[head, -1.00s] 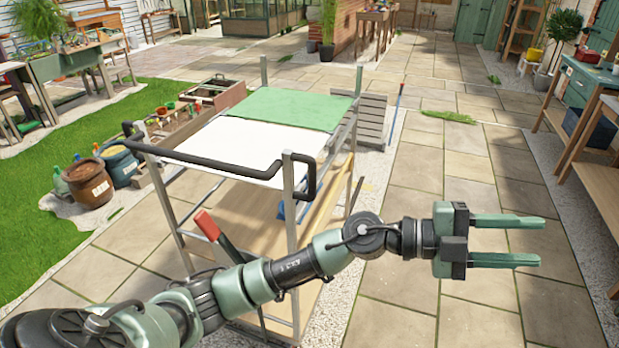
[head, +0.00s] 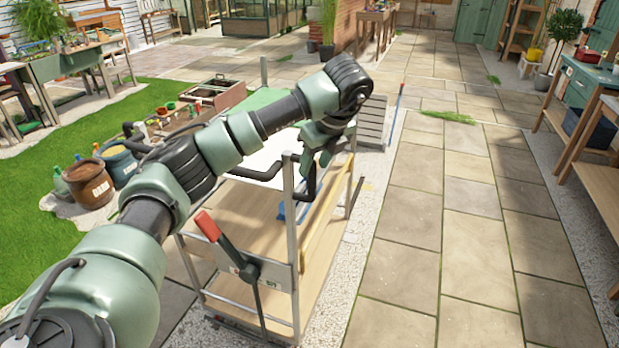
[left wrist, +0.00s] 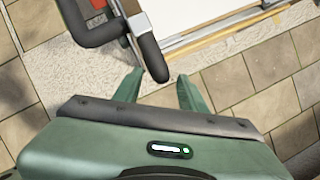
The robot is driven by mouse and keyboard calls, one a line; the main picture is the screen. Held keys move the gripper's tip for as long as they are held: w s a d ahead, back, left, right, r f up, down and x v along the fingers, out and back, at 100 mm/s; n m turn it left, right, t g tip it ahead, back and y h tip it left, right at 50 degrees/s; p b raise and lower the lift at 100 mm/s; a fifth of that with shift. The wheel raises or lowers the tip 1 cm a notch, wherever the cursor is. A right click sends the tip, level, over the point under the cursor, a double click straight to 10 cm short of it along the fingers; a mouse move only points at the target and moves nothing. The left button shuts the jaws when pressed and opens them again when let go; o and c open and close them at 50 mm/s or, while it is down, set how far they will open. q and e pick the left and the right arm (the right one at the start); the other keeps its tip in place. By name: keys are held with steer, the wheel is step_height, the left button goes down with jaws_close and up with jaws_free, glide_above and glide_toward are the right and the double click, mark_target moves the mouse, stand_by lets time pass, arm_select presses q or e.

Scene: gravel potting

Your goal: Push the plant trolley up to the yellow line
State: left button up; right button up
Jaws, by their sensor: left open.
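The plant trolley (head: 297,265) stands in front of me, with a metal frame, wooden shelves and a white and green top. Its black handle (head: 257,173) runs along the near side and bends down at the right corner. My left gripper (head: 318,163) is open and points down by that right corner, partly hiding the trolley top. In the left wrist view the handle's rounded end (left wrist: 153,64) lies close to the gap between the open fingers (left wrist: 158,88); I cannot tell whether they touch. My right gripper is not in view.
A lever with a red grip (head: 208,226) rises at the trolley's near side. Wooden slats (head: 371,122) lie beyond the trolley. Workbenches (head: 590,130) line the right. The paving (head: 460,200) between is clear.

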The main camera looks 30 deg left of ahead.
mark_target(310, 178)
arm_select(q)
steer(key=p+x, duration=0.1)
steer(key=x, duration=0.5)
steer(key=shift+a+f, duration=0.1)
steer(key=shift+f, duration=0.15)
steer(key=shift+c, duration=0.2)
jaws_close()
steer(key=shift+r, duration=0.15)
stand_by(0.8)
